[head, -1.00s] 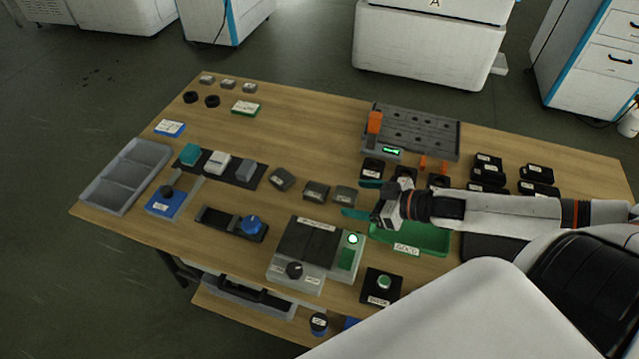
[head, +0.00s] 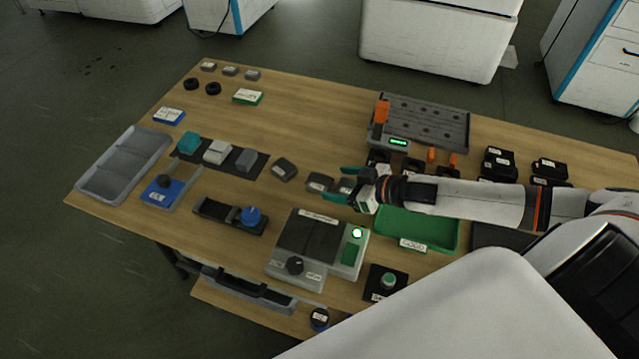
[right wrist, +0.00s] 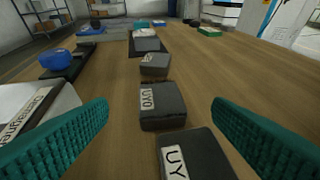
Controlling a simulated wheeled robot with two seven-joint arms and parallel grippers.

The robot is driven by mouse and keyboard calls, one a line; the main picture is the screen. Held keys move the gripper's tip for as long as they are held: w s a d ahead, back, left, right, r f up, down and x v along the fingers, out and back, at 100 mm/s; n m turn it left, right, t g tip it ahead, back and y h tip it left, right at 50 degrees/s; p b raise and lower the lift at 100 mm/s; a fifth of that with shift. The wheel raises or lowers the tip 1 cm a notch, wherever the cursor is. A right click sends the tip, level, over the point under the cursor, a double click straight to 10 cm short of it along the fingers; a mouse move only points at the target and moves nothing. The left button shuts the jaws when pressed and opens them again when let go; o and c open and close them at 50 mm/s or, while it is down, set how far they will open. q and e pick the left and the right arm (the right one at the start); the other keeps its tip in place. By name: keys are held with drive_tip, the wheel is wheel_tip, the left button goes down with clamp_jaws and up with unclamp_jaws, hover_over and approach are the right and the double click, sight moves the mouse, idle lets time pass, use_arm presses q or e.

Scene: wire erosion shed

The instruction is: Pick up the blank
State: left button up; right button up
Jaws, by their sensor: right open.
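Several dark grey labelled blocks, which look like the blanks, lie in a row on the wooden table: a left block (head: 284,169), a middle block (head: 319,182) and a right block (head: 345,186) partly behind my gripper. My right gripper (head: 343,183) is open and empty, its teal fingers pointing left over the right block. In the right wrist view, the near block (right wrist: 197,158) lies low between the fingers, the middle block (right wrist: 162,106) is straight ahead, and the left block (right wrist: 155,65) is farther on. No finger visibly touches a block. My left gripper is not in view.
A green tray (head: 450,236) lies to the right under my arm. A slotted grey fixture (head: 425,120) stands behind. Bare table (head: 310,120) lies behind the blocks.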

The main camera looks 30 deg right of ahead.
sight(318, 181)
drive_tip(key=shift+w+a+f, duration=0.15)
drive_tip(key=shift+w, duration=0.1)
drive_tip(key=x, duration=0.4)
drive_tip(key=shift+w+a+f, duration=0.15)
drive_tip(key=shift+w+f, duration=0.1)
drive_tip(key=shift+f, duration=0.1)
drive_tip(key=c, duration=1.5)
drive_tip(key=shift+o, duration=0.2)
drive_tip(key=shift+r, duration=0.1)
